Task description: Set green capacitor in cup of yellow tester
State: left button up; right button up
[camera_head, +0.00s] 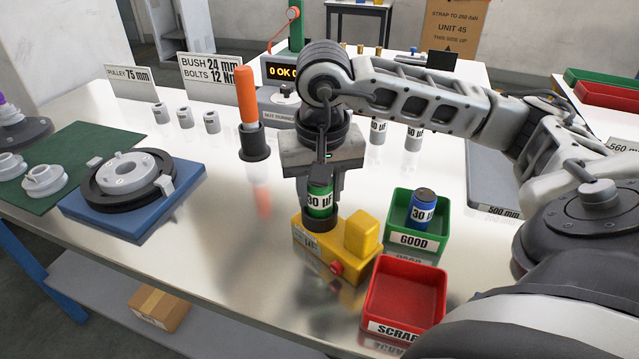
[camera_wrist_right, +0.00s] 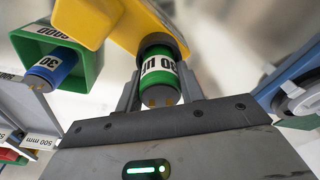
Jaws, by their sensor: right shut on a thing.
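The green capacitor (camera_head: 320,204), marked 30 µF, stands upright between the fingers of my right gripper (camera_head: 321,192), which is shut on it. The yellow tester (camera_head: 345,267) sits on the bench right below, with a raised yellow block and a red button. Its dark cup (camera_head: 320,223) is at the capacitor's lower end. In the right wrist view the capacitor (camera_wrist_right: 159,78) shows its terminal end towards me, and its far end meets the cup (camera_wrist_right: 162,40). How deep it sits in the cup is hard to tell. My left gripper is not in view.
Right of the tester stand a green GOOD bin (camera_head: 414,243) holding a blue capacitor (camera_head: 423,208), and a red SCRAP bin (camera_head: 404,296). An orange-handled tool (camera_head: 247,100) stands in a dark holder to the left. A blue fixture (camera_head: 135,205) lies farther left, with clear bench between.

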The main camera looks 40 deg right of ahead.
jog(key=shift+f, duration=0.2)
jog(key=o, duration=1)
jog(key=shift+o, duration=0.2)
jog(key=shift+r, duration=0.4)
jog(key=r, duration=0.6)
jog(key=shift+s+a+r+p, duration=0.25)
jog(key=shift+s+r+p, duration=0.05)
jog(key=shift+p, duration=0.05)
jog(key=r, duration=0.1)
jog(key=r+p, duration=0.1)
jog(key=r, duration=0.1)
jog(key=r+p, duration=0.1)
jog(key=shift+s+a+r, duration=0.15)
jog(key=shift+s, duration=0.1)
jog(key=shift+s+r, duration=0.1)
jog(key=shift+r, duration=0.25)
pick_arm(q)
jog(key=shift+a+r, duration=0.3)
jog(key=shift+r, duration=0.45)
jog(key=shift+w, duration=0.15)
